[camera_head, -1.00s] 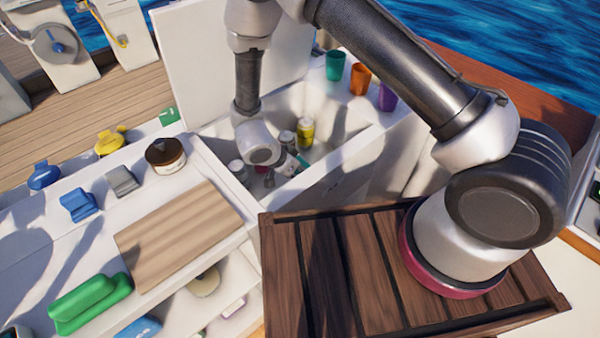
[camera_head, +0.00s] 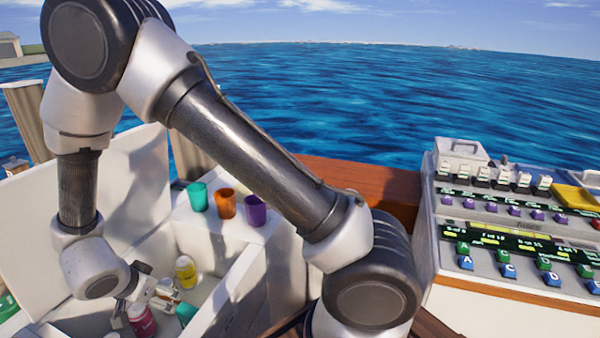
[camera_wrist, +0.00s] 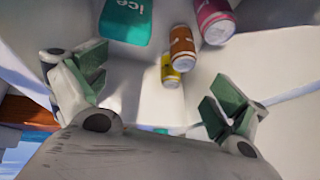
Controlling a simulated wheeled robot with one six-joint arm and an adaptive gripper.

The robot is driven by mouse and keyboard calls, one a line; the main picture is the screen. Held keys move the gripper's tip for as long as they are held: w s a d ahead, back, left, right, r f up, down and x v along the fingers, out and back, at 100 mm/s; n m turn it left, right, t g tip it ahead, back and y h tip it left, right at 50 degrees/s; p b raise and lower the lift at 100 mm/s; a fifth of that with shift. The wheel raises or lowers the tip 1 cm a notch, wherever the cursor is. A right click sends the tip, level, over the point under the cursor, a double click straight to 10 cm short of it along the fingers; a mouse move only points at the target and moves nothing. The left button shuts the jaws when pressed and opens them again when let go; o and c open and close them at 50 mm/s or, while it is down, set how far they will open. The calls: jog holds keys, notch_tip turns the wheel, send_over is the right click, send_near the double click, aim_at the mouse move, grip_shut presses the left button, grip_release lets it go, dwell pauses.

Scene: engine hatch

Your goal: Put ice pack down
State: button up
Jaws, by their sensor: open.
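The teal ice pack (camera_wrist: 127,22), marked "ice", lies inside the white hatch bin in the wrist view, beyond my fingers and apart from them. A teal patch beside my gripper in the head view (camera_head: 187,314) looks like the same pack, mostly hidden. My gripper (camera_wrist: 160,86) is open, its green-padded fingers spread wide with nothing between them. In the head view my gripper (camera_head: 152,292) reaches down into the bin.
A pink can (camera_wrist: 215,22), a brown can (camera_wrist: 182,46) and a yellow can (camera_wrist: 171,74) are in the bin. Teal (camera_head: 197,196), orange (camera_head: 226,204) and purple (camera_head: 255,212) cups stand on the ledge behind it. A button console (camera_head: 515,225) stands at right.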

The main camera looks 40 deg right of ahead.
jog(key=w+d+r+n+t+y, duration=0.1)
jog(key=w+r+y, duration=0.25)
jog(key=r, duration=0.35)
jog(key=w+d+r+n+t+y, duration=0.1)
jog(key=w+r+t+y, duration=0.1)
jog(key=w+r, duration=0.35)
jog(key=s+d+r+n+y, duration=0.2)
jog(key=d+r, duration=0.2)
jog(key=r, duration=0.4)
jog(key=s+d+r+n+y, duration=0.1)
jog(key=s+d+r+n, duration=0.15)
jog(key=r, duration=0.45)
jog(key=s+d+r+n+g+h, duration=0.2)
jog(key=s+d, duration=1)
jog(key=s+d+r+n+g+h, duration=0.1)
jog(key=s+d+r+n+h, duration=0.1)
jog(key=s+d, duration=0.9)
jog(key=d+r+h, duration=0.1)
jog(key=d, duration=0.1)
jog(key=shift+s+d+r+g, duration=0.3)
jog(key=shift+s+g, duration=0.1)
jog(key=shift+s, duration=0.1)
